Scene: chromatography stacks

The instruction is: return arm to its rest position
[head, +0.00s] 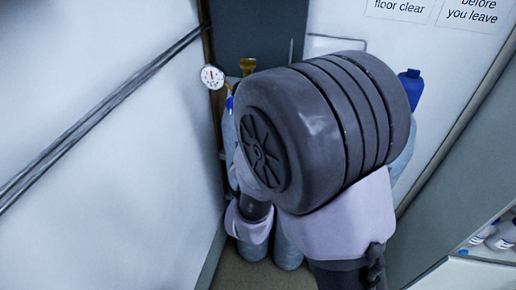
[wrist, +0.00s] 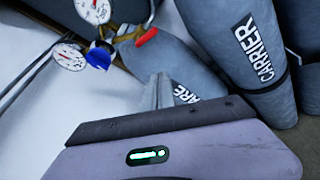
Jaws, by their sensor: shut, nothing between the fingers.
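My arm (head: 325,125) rises large in the middle of the head view, with a dark ribbed joint in front of the gas cylinders. I cannot make out my gripper's fingers in the head view. In the wrist view my gripper (wrist: 163,90) shows its pale body along the bottom and its narrow metal fingers above it. The fingers are together and empty. They point toward grey cylinders, and one part-hidden label shows just beyond them.
A grey cylinder marked CARRIER (wrist: 248,50) stands close by at the upper right of the wrist view. Pressure gauges (wrist: 69,56) and a blue fitting (wrist: 99,54) are at its upper left. A white wall (head: 90,150) bounds the left. Bottles (head: 500,237) sit at the lower right.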

